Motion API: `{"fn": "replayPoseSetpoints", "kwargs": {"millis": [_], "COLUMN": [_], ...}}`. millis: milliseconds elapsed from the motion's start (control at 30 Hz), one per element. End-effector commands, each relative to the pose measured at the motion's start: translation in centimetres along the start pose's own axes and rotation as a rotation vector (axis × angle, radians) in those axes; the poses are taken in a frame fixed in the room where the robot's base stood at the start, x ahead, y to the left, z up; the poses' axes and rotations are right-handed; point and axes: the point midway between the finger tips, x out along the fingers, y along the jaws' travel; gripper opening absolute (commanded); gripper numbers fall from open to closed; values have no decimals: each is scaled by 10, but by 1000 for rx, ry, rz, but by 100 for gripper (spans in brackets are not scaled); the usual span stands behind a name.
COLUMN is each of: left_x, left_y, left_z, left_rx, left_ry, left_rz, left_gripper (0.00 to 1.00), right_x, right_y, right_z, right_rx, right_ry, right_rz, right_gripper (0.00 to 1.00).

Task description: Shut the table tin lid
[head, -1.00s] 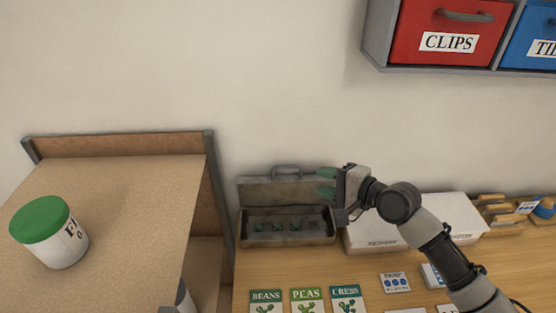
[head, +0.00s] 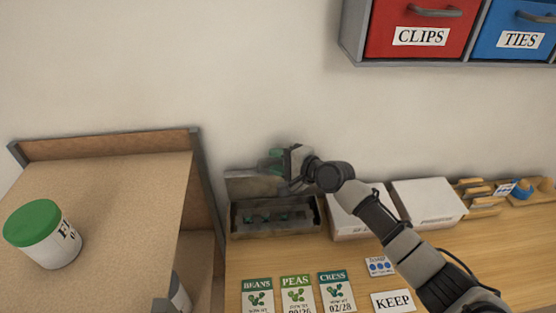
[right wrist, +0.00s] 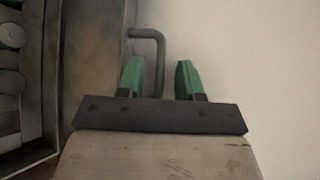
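The table tin (head: 275,229) is a worn grey metal box at the back of the wooden table, with its lid (head: 240,186) raised open against the wall. Several small dark green items lie inside it. My right gripper (head: 268,162) is at the upper part of the lid and hides much of it. The tin's lid (right wrist: 92,60) also shows there at the left. My left gripper is not in view.
Seed packets (head: 296,294) lie in front of the tin. White boxes (head: 427,202) stand to its right. A shelf unit (head: 110,142) with a green-lidded pot (head: 52,247) is at the left. Red (head: 420,28) and blue (head: 517,32) drawers hang at the upper right.

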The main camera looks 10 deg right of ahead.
Motion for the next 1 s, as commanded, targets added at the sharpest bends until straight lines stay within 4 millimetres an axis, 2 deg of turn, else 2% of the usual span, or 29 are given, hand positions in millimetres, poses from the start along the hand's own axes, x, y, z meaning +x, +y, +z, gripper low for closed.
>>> {"fn": "replayPoseSetpoints", "kwargs": {"millis": [133, 367, 400, 767, 1000], "left_x": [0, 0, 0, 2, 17], "left_y": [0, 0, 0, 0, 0], "left_z": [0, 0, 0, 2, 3], "left_rx": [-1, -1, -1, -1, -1], "left_ry": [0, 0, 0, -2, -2], "left_rz": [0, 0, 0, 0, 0], "left_gripper": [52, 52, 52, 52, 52], "right_x": [0, 0, 0, -1, -8], "right_y": [0, 0, 0, 2, 11], "right_z": [0, 0, 0, 1, 8], "right_rx": [0, 0, 0, -8, -68], "right_ry": [0, 0, 0, -1, -2], "right_rz": [0, 0, 0, -6, -68], "right_gripper": [36, 2, 0, 0, 0]}}
